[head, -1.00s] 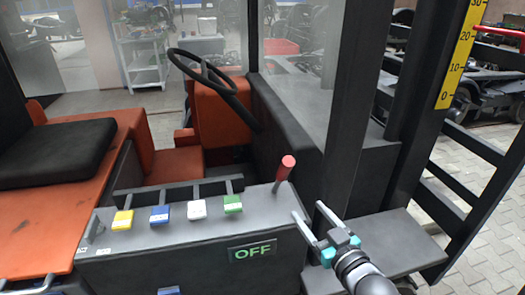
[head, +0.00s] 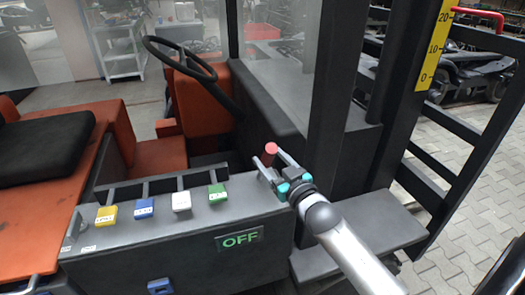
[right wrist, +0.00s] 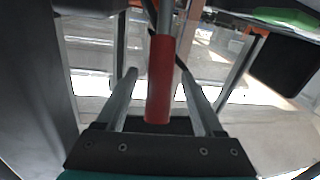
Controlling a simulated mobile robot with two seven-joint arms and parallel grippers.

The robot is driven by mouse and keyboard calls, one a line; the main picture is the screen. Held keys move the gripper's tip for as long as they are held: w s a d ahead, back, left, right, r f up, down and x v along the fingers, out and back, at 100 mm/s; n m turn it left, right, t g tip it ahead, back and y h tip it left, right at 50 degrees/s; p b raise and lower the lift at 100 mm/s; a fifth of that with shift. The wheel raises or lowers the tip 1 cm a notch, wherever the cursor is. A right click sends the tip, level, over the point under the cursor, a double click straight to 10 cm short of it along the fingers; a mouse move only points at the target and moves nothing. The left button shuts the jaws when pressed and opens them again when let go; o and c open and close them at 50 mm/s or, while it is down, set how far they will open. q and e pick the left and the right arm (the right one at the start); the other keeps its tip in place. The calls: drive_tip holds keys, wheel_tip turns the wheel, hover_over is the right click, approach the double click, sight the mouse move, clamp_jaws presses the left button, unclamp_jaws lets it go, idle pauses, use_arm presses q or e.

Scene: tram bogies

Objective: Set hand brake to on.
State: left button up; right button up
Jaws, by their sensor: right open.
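The hand brake is a lever with a red grip (head: 271,149) at the right end of the grey console. A display on the console front (head: 240,239) reads OFF in green. My right gripper (head: 267,157) is open, with its two fingers on either side of the lever. In the right wrist view the red grip (right wrist: 161,80) stands between the two open fingers, with a gap visible on both sides. The lower part of the lever is hidden by the gripper in the head view. My left gripper is not in view.
A dark mast post (head: 333,100) rises close behind my right gripper.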

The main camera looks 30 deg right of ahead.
drive_tip(key=shift+w+d, duration=0.15)
drive_tip(key=shift+w, duration=2.2)
clamp_jaws()
